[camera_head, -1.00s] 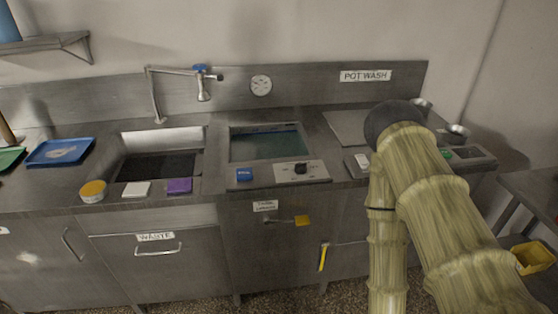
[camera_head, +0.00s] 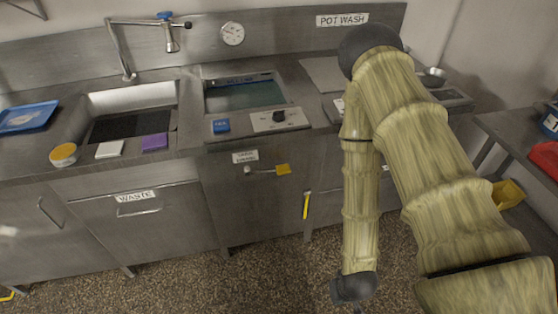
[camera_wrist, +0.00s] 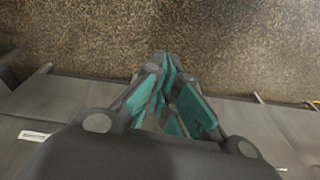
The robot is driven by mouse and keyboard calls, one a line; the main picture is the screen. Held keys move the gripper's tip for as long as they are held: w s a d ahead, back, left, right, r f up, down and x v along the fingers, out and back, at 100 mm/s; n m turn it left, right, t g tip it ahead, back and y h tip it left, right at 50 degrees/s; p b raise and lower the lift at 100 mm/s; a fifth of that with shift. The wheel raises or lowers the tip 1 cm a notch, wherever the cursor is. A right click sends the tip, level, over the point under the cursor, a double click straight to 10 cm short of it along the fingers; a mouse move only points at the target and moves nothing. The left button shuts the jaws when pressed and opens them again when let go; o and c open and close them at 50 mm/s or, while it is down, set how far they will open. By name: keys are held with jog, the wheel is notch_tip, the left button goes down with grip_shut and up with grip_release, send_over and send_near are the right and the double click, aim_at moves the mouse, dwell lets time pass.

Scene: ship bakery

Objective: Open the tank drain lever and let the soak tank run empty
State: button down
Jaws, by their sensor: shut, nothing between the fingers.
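The soak tank (camera_head: 243,94) is sunk in the steel counter and holds greenish liquid. Below it, a small label (camera_head: 245,157) sits above a horizontal lever with a yellow grip (camera_head: 283,169) on the cabinet front. A second yellow handle (camera_head: 306,205) hangs vertically lower and to the right. I cannot read the label clearly. My gripper (camera_wrist: 168,80) shows in the wrist view with teal pads, shut and empty over the speckled floor. In the head view it is not clearly visible; my arm hangs down right of the yellow handles, apart from them.
A blue button (camera_head: 221,126) and a dial panel (camera_head: 275,120) sit at the tank's front edge. A sink (camera_head: 132,95) with a tap is to the left, above a WASTE drawer (camera_head: 136,197). A side table (camera_head: 500,127) stands right. Floor before the cabinets is clear.

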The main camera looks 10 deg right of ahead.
jog(key=w+a+t+b, duration=0.2)
jog(key=w+t+b, duration=0.15)
jog(key=w, duration=0.75)
jog(key=w+a+r+t+b, duration=0.2)
jog(key=w+r+t+b, duration=0.1)
jog(key=w, duration=0.5)
jog(key=w+a+r+n+t+y+b, duration=0.1)
jog(key=w+a+r+t+b, duration=0.1)
jog(key=w+r+b, duration=0.3)
jog(key=w+a+r+t+b, duration=0.2)
jog(key=w+r+t+b, duration=0.2)
jog(key=w+r, duration=0.4)
jog(key=w, duration=0.4)
jog(key=shift+a+n+y+b, duration=0.2)
jog(key=shift+n+y+b, duration=0.1)
jog(key=shift+b, duration=0.1)
send_over(285, 172)
notch_tip(285, 172, down, 2)
notch_tip(285, 172, down, 2)
jog(key=shift+f+p, duration=0.15)
jog(key=shift+p, duration=0.25)
jog(key=shift+f, duration=1)
jog(key=shift+f, duration=0.1)
